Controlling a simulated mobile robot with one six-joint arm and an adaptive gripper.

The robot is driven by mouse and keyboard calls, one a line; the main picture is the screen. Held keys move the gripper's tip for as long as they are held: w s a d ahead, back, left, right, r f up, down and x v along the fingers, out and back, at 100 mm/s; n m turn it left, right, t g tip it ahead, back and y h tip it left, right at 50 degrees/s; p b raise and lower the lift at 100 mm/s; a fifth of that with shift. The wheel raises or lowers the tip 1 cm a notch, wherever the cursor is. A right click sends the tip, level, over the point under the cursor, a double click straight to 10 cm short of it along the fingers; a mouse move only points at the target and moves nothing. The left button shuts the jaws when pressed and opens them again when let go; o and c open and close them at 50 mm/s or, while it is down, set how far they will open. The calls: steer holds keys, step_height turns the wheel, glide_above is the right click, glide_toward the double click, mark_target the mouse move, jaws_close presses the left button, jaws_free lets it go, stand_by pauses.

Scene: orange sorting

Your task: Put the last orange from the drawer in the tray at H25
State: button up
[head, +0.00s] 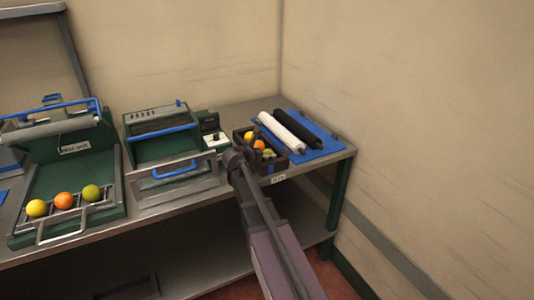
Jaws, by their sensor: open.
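A small dark tray (243,138) stands toward the right of the bench and holds a yellow fruit (249,137), an orange one (259,145) and small greenish ones (268,154). A small label (278,180) is on the bench edge below it, too small to read. The middle green unit has a drawer with a blue handle (176,169) at its front; I see no fruit in it. My gripper (234,157) is at the tray's left front, open, with no fruit visible in it. My arm hides part of the tray's front. I cannot tell whether they touch.
A green unit (75,173) at left has a wire rack with a yellow, an orange and a green fruit. A white roller (282,131) and a black roller lie on a blue mat (322,143) right of the tray. Walls stand behind and right.

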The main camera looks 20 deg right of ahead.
steer(key=p+v, duration=0.4)
steer(key=v, duration=0.8)
steer(key=shift+r+p, duration=0.1)
steer(key=shift+p, duration=0.2)
stand_by(0.5)
steer(key=shift+s+f+m, duration=0.25)
steer(key=shift+s+m, duration=0.05)
steer(key=s+a+f+m+g+y, duration=0.3)
steer(key=s+a+f+m+y, duration=0.2)
steer(key=s+m, duration=0.5)
steer(key=s+a+f+m+g+y, duration=0.3)
steer(key=s+a+f+m+y, duration=0.3)
steer(key=s+m, duration=0.4)
steer(key=shift+s+a+m+y, duration=0.3)
steer(key=shift+a+m+y, duration=0.25)
steer(key=shift+m, duration=0.85)
steer(key=shift+f, duration=0.1)
steer(key=shift+c, duration=0.2)
